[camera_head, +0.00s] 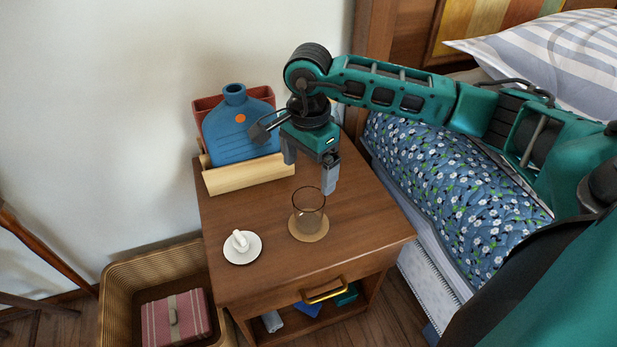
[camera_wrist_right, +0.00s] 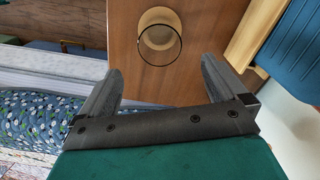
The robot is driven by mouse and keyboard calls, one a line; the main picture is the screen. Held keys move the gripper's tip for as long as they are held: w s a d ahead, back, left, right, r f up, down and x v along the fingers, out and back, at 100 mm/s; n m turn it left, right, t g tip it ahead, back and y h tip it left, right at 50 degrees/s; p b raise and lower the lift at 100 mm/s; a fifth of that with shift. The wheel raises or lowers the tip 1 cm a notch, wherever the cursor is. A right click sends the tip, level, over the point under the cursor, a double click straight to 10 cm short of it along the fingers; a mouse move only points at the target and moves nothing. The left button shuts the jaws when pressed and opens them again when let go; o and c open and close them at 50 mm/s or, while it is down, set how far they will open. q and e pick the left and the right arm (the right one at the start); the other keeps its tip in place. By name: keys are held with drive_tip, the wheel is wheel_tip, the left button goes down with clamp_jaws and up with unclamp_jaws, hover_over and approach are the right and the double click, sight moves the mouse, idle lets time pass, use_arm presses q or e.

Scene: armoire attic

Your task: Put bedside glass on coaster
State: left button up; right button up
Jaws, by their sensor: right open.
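The bedside glass (camera_head: 308,208) is a clear, brownish tumbler standing upright on the round tan coaster (camera_head: 309,236) on the nightstand. In the right wrist view the glass (camera_wrist_right: 160,62) shows as a dark rim, with the coaster (camera_wrist_right: 158,17) behind it. My right gripper (camera_head: 309,175) is above and behind the glass, open and empty, its fingers pointing down. In the right wrist view its fingers (camera_wrist_right: 158,85) are spread apart with nothing between them, and the glass lies beyond the tips. My left gripper is not in view.
The wooden nightstand (camera_head: 341,239) carries a white saucer (camera_head: 254,254) with a small white item. A blue hot-water bottle (camera_head: 237,133) stands in a pale wooden holder (camera_head: 250,175) at the back. A wicker basket (camera_head: 117,296) is at lower left and the bed (camera_head: 439,190) at right.

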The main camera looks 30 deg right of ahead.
drive_tip(key=s+a+m+g+y, duration=0.1)
drive_tip(key=s+a+y, duration=0.1)
drive_tip(key=a+y, duration=0.35)
drive_tip(key=s+a+r+m+y, duration=0.1)
drive_tip(key=s+a+m+y, duration=0.15)
drive_tip(key=a, duration=0.65)
drive_tip(key=s+a+m+g+y, duration=0.1)
drive_tip(key=s+a+y, duration=0.25)
drive_tip(key=a, duration=0.35)
drive_tip(key=w+a+r+m+t+y, duration=0.35)
drive_tip(key=r+m+t+y, duration=0.5)
drive_tip(key=m, duration=0.75)
drive_tip(key=w+d+f+m+t+h, duration=0.25)
drive_tip(key=m+t+h, duration=0.2)
drive_tip(key=m, duration=0.35)
drive_tip(key=w+d+f+m+t+h, duration=0.1)
drive_tip(key=d+f+m+t+h, duration=0.2)
drive_tip(key=m+t, duration=0.4)
drive_tip(key=s+d+f+m+g+h, duration=0.2)
drive_tip(key=s+f+m+h, duration=0.1)
drive_tip(key=f+m, duration=0.2)
drive_tip(key=s+d+f+m+g+h, duration=0.2)
drive_tip(key=s+d+f+m+h, duration=0.1)
drive_tip(key=f+m, duration=0.3)
drive_tip(key=s+d+f+m+g+h, duration=0.2)
drive_tip(key=s+f+m+g+h, duration=0.1)
drive_tip(key=f+m, duration=0.3)
drive_tip(key=shift+s+d+f+m+h, duration=0.1)
drive_tip(key=shift+s+d+m+h, duration=0.15)
drive_tip(key=shift+s+d, duration=0.1)
